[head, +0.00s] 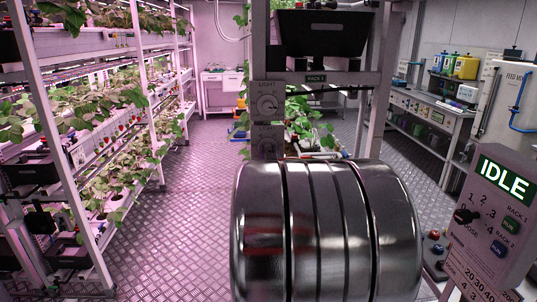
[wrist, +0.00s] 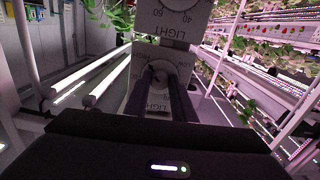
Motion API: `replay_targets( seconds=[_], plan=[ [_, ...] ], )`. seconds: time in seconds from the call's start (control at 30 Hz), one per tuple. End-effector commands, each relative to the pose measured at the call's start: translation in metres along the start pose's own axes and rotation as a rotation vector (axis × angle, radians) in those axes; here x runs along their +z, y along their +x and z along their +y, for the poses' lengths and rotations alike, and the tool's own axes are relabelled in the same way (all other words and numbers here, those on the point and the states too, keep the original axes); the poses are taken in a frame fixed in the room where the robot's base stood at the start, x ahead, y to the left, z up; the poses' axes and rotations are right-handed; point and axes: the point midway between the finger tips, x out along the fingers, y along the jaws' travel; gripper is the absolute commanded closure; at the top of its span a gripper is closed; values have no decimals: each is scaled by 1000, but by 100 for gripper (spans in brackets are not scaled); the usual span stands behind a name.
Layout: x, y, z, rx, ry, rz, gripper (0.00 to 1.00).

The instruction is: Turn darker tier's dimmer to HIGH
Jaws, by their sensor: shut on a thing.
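In the wrist view, which is upside down, the two dark fingers of my gripper (wrist: 158,88) are shut on the knob (wrist: 158,78) of a LIGHT dimmer panel (wrist: 155,106). The fingers hide the knob's sides, and I cannot read its setting. Another LIGHT dimmer panel (wrist: 166,20) is beyond it, untouched. In the head view, an upper LIGHT dimmer (head: 268,102) is uncovered on the post of RACK 1. A lower LIGHT dimmer (head: 267,138) is partly hidden behind my arm. My gripper is hidden there, and I cannot tell which tier is darker.
A control box (head: 492,203) reading IDLE stands at the right front. A planted rack (head: 137,150) stands at left, and a bench (head: 432,110) with bottles is at right. A black bin (head: 322,33) sits on RACK 1. The metal floor (head: 205,185) at left of my arm is clear.

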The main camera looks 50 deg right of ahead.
Motion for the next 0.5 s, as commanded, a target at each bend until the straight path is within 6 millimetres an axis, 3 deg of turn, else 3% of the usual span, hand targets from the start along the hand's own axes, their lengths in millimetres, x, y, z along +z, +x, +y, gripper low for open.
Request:
replay_targets(
  seconds=[0.17,0.5],
  plan=[
    [0,0,0,-1,0,0,99],
    [0,0,0,-1,64,0,99]
  ],
)
